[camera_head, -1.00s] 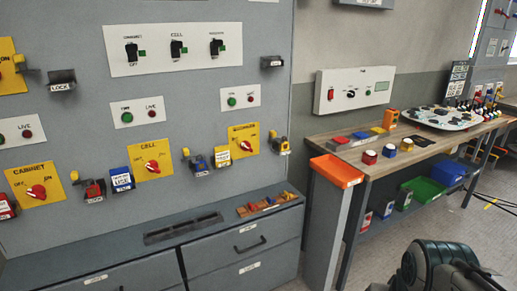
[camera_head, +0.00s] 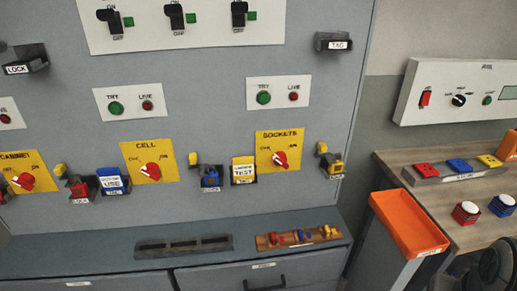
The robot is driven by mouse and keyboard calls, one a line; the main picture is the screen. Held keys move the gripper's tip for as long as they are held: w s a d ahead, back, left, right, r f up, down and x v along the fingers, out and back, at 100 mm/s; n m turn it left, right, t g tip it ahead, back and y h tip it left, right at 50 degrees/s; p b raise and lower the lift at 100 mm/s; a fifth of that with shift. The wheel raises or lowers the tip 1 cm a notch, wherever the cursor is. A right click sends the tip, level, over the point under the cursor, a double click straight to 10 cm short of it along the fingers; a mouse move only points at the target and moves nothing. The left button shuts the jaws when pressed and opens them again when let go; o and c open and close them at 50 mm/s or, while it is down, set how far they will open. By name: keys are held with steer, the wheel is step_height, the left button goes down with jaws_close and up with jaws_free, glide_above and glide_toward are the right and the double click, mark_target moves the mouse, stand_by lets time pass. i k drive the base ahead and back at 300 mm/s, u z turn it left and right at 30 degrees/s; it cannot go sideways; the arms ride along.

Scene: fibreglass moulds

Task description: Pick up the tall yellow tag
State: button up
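A yellow tag (camera_head: 243,168) with a white band reading TEST sits upright in a small dark holder on the grey panel, left of and below the yellow SOCKETS switch plate (camera_head: 279,147). A blue padlock (camera_head: 210,178) hangs just to its left. A blue tag (camera_head: 111,181) sits in a similar holder farther left. My gripper is not in view; only a dark part of my arm (camera_head: 487,268) shows at the lower right, well away from the yellow tag.
A grey ledge (camera_head: 70,259) with a slotted strip and a wooden rack (camera_head: 263,243) of small coloured pieces juts out below the tag. An orange tray (camera_head: 411,222) and a wooden bench (camera_head: 400,164) stand at the right. A TAG holder (camera_head: 333,41) at upper right looks empty.

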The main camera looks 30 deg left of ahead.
mark_target(243, 167)
steer(key=u, duration=0.9)
steer(key=i, duration=1)
steer(key=u, duration=0.95)
